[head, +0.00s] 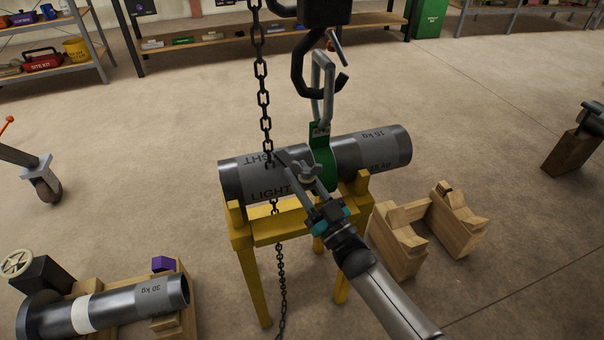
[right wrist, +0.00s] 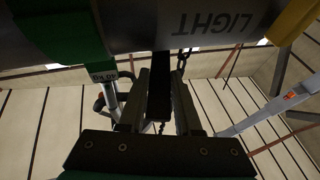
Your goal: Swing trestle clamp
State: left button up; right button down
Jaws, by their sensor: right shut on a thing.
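A grey pipe marked LIGHT and 15 kg (head: 375,150) lies across the yellow trestle (head: 280,232). My right gripper (head: 300,178) reaches up to the pipe's near side, left of the green sling. In the right wrist view its fingers (right wrist: 160,105) are closed on a dark bar (right wrist: 160,90), which looks like the trestle clamp's arm. In the head view, a dark tip of this bar (head: 281,157) seems to show against the pipe; the gripper hides most of it. Whether the clamp lies over the pipe I cannot tell. My left gripper is not in view.
A green sling (head: 322,165) around the pipe hangs from a steel link (head: 323,90) on a black hook (head: 304,75). A chain (head: 263,95) hangs left of my gripper. Wooden cradles (head: 455,225) stand right; a 30 kg pipe (head: 115,303) lies at lower left.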

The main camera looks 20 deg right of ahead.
jog(key=shift+n+g+y, duration=0.5)
jog(key=shift+y, duration=0.4)
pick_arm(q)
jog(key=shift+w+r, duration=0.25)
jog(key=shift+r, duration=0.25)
pick_arm(e)
jog(key=shift+a, duration=0.1)
jog(key=c, duration=0.6)
grip_release()
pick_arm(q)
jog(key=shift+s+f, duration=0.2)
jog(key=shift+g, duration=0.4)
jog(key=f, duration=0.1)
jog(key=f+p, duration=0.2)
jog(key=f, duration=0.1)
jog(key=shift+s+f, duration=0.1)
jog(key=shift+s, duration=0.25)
pick_arm(e)
jog(key=v, duration=1.5)
jog(key=shift+s+f, duration=0.1)
jog(key=shift+c, duration=0.2)
